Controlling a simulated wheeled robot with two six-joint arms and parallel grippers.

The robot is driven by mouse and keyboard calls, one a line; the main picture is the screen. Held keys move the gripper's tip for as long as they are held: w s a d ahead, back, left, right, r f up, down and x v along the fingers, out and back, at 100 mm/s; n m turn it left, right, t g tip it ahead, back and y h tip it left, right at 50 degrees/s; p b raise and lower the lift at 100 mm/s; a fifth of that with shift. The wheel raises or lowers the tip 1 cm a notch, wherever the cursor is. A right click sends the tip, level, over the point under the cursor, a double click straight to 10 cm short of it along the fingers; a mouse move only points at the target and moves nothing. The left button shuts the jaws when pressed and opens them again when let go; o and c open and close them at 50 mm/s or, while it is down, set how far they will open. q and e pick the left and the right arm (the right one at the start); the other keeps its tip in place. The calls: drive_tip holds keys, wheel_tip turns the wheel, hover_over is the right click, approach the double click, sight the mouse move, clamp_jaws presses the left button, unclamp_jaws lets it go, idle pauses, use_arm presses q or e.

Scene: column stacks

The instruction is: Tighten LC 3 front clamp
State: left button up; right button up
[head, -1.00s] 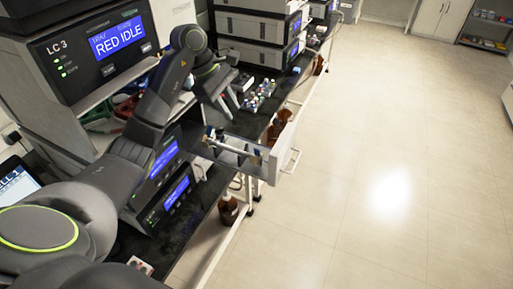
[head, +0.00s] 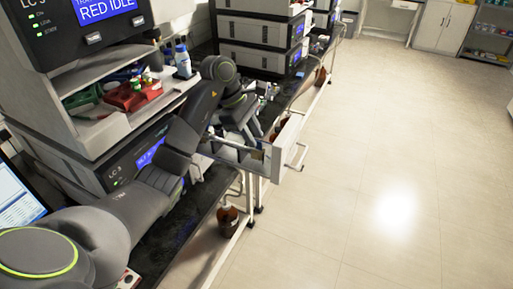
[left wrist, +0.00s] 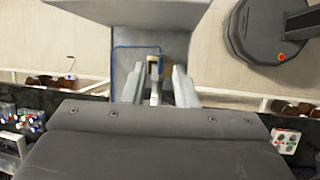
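The LC 3 stack (head: 65,35) stands at the left of the head view, with a blue screen reading "RED IDLE". A light drawer (head: 285,142) with a front handle is pulled out from the stack over the bench edge. My left gripper (head: 252,138) reaches down at this drawer and hides most of what it holds. In the left wrist view, the gripper's two fingers (left wrist: 156,88) are apart, with a slim silver part (left wrist: 155,90) and a small tan part (left wrist: 153,66) showing between them. I cannot tell whether the fingers touch them. The front clamp is not clearly distinguishable. My right gripper is not in view.
A red tray (head: 132,95) and a white bottle with a blue cap (head: 182,62) stand on the LC 3 shelf. Brown bottles (head: 228,220) hang below the bench edge. More instrument stacks (head: 262,45) stand farther back. The floor at the right is clear.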

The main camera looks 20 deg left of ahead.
use_arm(q)
drive_tip(key=shift+b+x, duration=0.6)
drive_tip(key=shift+x, duration=0.55)
clamp_jaws()
